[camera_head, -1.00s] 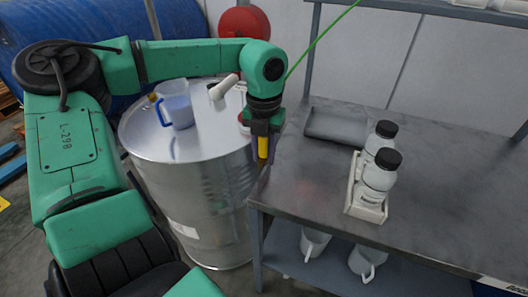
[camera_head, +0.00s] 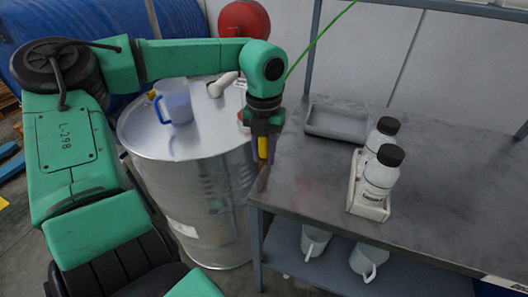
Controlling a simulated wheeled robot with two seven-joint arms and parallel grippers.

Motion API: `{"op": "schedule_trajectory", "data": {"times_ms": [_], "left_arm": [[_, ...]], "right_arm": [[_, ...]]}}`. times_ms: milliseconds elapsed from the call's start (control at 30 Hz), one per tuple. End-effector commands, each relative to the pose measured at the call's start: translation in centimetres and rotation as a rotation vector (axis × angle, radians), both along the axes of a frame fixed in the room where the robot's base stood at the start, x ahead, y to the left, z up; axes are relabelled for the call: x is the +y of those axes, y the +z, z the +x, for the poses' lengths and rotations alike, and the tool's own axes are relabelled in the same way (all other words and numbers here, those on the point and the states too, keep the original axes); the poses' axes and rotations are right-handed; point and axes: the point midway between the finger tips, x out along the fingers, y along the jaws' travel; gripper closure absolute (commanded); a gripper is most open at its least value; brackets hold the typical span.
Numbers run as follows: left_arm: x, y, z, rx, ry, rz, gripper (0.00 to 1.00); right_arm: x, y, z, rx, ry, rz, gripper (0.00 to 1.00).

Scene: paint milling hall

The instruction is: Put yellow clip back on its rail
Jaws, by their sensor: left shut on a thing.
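My left arm reaches in from the left over the drum. Its gripper (camera_head: 263,160) points down beside the front left corner of the steel bench (camera_head: 300,185). It is shut on a narrow yellow piece, which looks like the yellow clip (camera_head: 263,148). The dark jaws hide part of the clip. A brownish tip shows below it, close to the bench edge; I cannot tell whether it touches. I cannot make out the clip's rail. My right gripper is not in view.
A metal drum (camera_head: 205,190) bears a blue-handled jug (camera_head: 174,101). The bench holds a grey tray (camera_head: 338,122) and two black-capped white bottles (camera_head: 380,177) in a white holder. Jugs (camera_head: 366,260) stand on the lower shelf. A green line (camera_head: 320,36) slants behind my wrist. The bench's right side is clear.

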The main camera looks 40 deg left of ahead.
Motion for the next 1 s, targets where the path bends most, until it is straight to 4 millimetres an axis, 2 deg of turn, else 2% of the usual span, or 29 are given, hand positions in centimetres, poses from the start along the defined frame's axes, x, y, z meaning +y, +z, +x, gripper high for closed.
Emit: {"op": "schedule_trajectory", "data": {"times_ms": [1000], "left_arm": [[0.0, -2.6, 0.0, -0.001, 0.000, 0.000, 1.00]], "right_arm": [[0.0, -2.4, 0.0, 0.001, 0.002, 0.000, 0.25]]}}
